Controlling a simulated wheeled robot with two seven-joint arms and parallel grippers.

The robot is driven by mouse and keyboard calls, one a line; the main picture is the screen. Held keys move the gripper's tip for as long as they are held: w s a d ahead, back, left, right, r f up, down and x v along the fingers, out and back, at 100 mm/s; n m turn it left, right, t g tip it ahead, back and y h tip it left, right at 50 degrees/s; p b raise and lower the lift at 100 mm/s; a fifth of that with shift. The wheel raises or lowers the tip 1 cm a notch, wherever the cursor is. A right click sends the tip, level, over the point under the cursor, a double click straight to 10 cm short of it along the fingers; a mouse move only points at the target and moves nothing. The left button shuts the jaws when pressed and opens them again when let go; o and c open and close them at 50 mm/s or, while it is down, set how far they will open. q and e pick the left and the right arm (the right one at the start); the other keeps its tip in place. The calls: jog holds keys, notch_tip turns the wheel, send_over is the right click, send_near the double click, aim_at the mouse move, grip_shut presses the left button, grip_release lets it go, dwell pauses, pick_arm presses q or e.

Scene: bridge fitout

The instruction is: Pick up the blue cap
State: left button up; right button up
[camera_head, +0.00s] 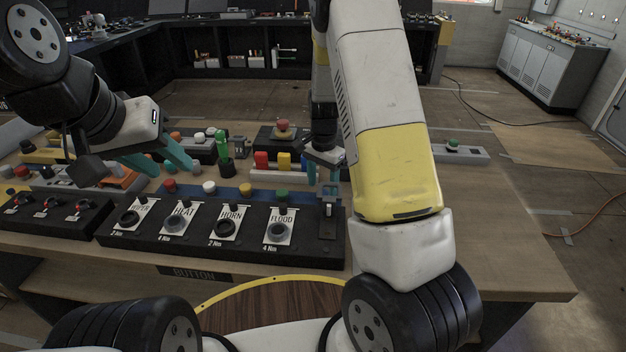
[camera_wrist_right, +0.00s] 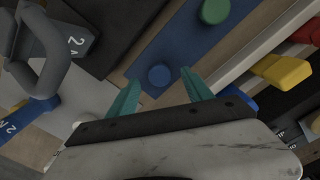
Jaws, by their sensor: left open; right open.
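The blue cap (camera_wrist_right: 158,75) is a small round button cap on a blue strip (camera_wrist_right: 176,42), close to a green cap (camera_wrist_right: 214,10). In the right wrist view it lies between the teal fingertips of my right gripper (camera_wrist_right: 160,86), which is open. Whether the fingers are level with the cap or above it I cannot tell. In the head view my right gripper (camera_head: 323,178) points down at the right end of the button panel, and the cap is hard to make out there. My left gripper (camera_head: 174,169) is open and empty above the panel's left part.
The panel (camera_head: 185,252) carries red (camera_head: 169,185), white (camera_head: 209,187), yellow (camera_head: 246,189) and green (camera_head: 282,195) caps in a row. Behind it stand a red mushroom button (camera_head: 283,126) and red and yellow blocks (camera_head: 284,160). The worktop (camera_head: 480,255) is clear at right.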

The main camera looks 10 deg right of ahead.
notch_tip(320, 180, down, 4)
jog(key=shift+d+r, duration=0.1)
jog(key=shift+r, duration=0.1)
grip_shut()
jog(key=shift+r, duration=0.1)
notch_tip(320, 180, up, 10)
jog(key=shift+f, duration=0.1)
dwell(0.5)
